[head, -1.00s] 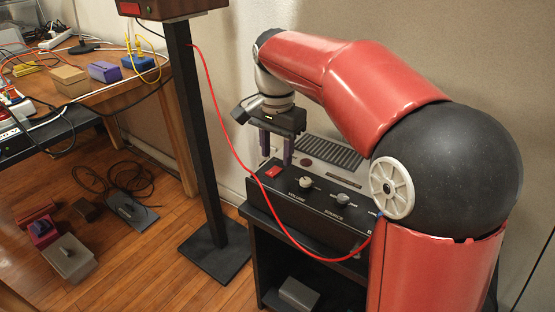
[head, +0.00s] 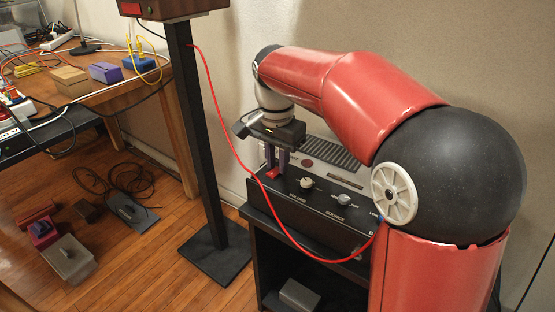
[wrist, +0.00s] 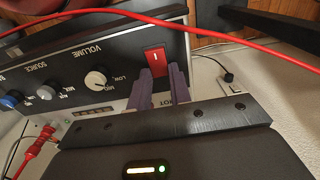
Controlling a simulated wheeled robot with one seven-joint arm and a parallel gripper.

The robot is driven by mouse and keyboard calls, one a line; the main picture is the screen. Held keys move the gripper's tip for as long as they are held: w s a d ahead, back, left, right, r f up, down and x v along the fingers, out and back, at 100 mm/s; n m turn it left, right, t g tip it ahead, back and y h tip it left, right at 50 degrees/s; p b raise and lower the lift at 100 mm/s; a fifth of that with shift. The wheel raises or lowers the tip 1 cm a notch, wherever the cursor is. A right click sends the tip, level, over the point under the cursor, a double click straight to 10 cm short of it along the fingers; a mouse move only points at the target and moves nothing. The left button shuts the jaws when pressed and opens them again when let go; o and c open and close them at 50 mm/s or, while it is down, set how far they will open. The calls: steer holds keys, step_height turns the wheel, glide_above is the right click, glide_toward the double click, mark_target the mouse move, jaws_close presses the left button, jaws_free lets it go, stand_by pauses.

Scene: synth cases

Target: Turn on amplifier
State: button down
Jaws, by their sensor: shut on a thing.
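The amplifier (head: 318,209) is a black box with a grey top, on a dark stand; its panel also shows in the wrist view (wrist: 62,72). A red rocker switch (head: 272,174) sits at its left end, marked with a white line in the wrist view (wrist: 156,58). My gripper (head: 277,168) points down at the switch. In the wrist view its purple fingers (wrist: 160,82) are at the two sides of the switch, shut on it. A dark red round lamp (head: 307,163) on the amplifier's top looks unlit.
A volume knob (head: 306,182) and a source knob (head: 344,199) are right of the switch. A red cable (head: 243,160) hangs across in front. A black speaker stand (head: 197,140) rises at left. A cluttered wooden table (head: 112,88) stands beyond it.

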mark_target(270, 175)
steer(key=shift+s+a+f+t+h+b, duration=0.15)
steer(key=shift+s+a+t+h+b, duration=0.1)
steer(key=shift+t+h+b, duration=0.4)
steer(key=shift+r+t+b, duration=0.25)
steer(key=shift+t+b, duration=0.15)
steer(key=shift+t, duration=0.05)
steer(key=c, duration=1.3)
jaws_free()
steer(key=p+v, duration=0.1)
steer(key=v, duration=0.7)
steer(key=shift+a+f, duration=0.1)
